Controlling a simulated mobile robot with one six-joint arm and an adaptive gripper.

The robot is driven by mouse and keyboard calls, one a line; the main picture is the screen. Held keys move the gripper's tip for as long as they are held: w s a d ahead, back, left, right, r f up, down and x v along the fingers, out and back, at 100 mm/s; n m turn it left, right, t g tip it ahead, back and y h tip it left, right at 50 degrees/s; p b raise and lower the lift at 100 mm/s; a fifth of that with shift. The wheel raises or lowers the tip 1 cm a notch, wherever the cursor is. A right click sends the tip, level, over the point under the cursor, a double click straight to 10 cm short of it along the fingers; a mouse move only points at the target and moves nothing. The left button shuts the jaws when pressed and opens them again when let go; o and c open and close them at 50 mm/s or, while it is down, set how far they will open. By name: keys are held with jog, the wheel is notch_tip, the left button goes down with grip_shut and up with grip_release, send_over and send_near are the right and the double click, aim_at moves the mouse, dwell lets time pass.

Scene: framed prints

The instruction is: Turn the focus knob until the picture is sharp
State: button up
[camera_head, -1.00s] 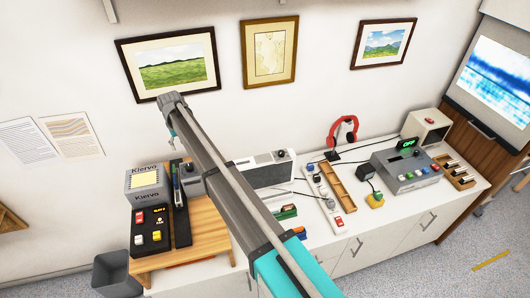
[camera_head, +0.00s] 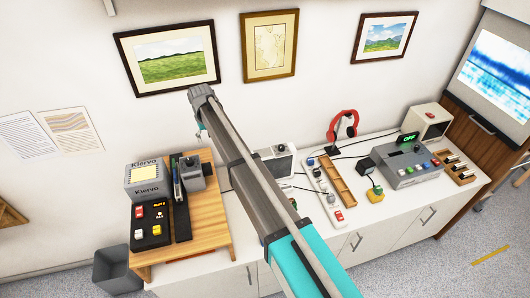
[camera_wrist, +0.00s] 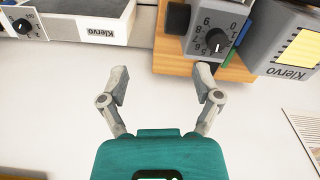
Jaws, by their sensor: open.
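The projected picture (camera_head: 496,66) on the screen at the right is blurred blue and white bands. A numbered black dial with a pointer (camera_wrist: 213,43) is on a grey box (camera_head: 196,174) on the wooden stand. Another knob (camera_wrist: 22,26) is on a white box (camera_head: 277,162) labelled Klervo; it also shows in the head view (camera_head: 280,149). I cannot tell which knob sets focus. My gripper (camera_wrist: 162,78) is open and empty, with both fingers apart from the dials. The numbered dial is above the right finger in the wrist view.
A grey Klervo box (camera_head: 144,182) and black panels with coloured buttons share the wooden stand (camera_head: 213,220). Framed prints (camera_head: 167,58) hang on the wall.

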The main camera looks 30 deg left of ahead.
jog(key=w+d+f+m+b, duration=0.1)
jog(key=w+d+f+b, duration=0.1)
jog(key=d, duration=0.8)
jog(key=w+d+f+m+b, duration=0.1)
jog(key=w+d, duration=0.4)
jog(key=d, duration=0.5)
jog(key=shift+f+m+b, duration=0.3)
jog(key=shift+f+b, duration=0.45)
jog(key=shift+f, duration=0.15)
jog(key=shift+d, duration=0.1)
jog(key=w+d+f+m+b, duration=0.1)
jog(key=d+f+b, duration=0.1)
jog(key=d, duration=0.6)
jog(key=d+f+m+b, duration=0.1)
jog(key=d+f+b, duration=0.1)
jog(key=d, duration=0.6)
jog(key=s+d+f+m+b, duration=0.2)
jog(key=s+d+f+b, duration=0.1)
jog(key=d, duration=0.8)
jog(key=s+d+f+m+b, duration=0.2)
jog(key=s+d+f+b, duration=0.2)
jog(key=d, duration=0.8)
jog(key=s+d+f+m+b, duration=0.2)
jog(key=s+d, duration=0.3)
jog(key=d, duration=0.7)
jog(key=shift+s+d+f+b, duration=0.2)
jog(key=shift+s+f+b, duration=0.15)
jog(key=shift+f+b, duration=0.55)
